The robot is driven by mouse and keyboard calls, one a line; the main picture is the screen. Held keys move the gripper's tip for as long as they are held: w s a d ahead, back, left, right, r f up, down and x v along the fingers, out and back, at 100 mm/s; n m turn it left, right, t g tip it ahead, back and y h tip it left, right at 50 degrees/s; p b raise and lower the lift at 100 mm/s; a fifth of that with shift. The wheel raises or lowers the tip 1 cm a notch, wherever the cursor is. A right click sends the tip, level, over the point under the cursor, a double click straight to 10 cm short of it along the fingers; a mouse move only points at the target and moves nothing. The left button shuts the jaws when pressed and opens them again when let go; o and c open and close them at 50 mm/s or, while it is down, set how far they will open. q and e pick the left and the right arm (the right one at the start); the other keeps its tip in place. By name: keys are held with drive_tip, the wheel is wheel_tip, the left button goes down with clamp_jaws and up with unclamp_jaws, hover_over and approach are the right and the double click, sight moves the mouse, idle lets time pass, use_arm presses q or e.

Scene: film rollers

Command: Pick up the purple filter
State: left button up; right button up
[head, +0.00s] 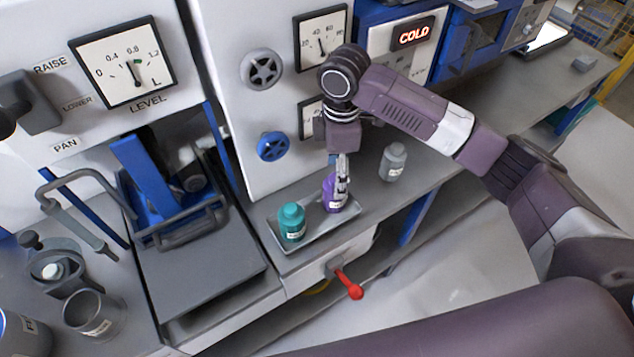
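The purple filter (329,193) is a small bottle-like piece with a pale label. It stands upright at the right end of a shallow grey tray (318,229) in the head view. My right gripper (342,186) points down at it, and its fingers overlap the filter's upper and right side. They hide part of the filter. I cannot tell whether the fingers are closed on it or only beside it. My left gripper is not in view.
A teal bottle (291,222) stands in the same tray, left of the filter. A grey bottle (393,161) stands on the counter to the right. A red-handled lever (349,284) sticks out below the tray. Panels with gauges and knobs rise close behind.

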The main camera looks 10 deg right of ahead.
sight(331, 205)
drive_tip(key=shift+w+a+f, duration=0.1)
drive_tip(key=shift+w+a, duration=0.1)
drive_tip(key=shift+w, duration=0.1)
drive_tip(key=shift+a+f, duration=0.1)
drive_tip(key=shift+f, duration=0.25)
drive_tip(key=f, duration=0.1)
drive_tip(key=f+p, duration=0.1)
drive_tip(key=s+f+p, duration=0.1)
drive_tip(key=shift+s+d+f, duration=0.1)
drive_tip(key=shift+d+f, duration=0.25)
drive_tip(key=shift+f, duration=0.05)
wheel_tip(331, 205, down, 2)
drive_tip(key=shift+a+f, duration=0.1)
drive_tip(key=shift+f, duration=0.4)
drive_tip(key=shift+c, duration=0.4)
drive_tip(key=c, duration=1)
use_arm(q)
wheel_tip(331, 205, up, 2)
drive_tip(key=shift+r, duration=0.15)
use_arm(e)
drive_tip(key=shift+c, duration=0.2)
drive_tip(key=shift+r, duration=0.15)
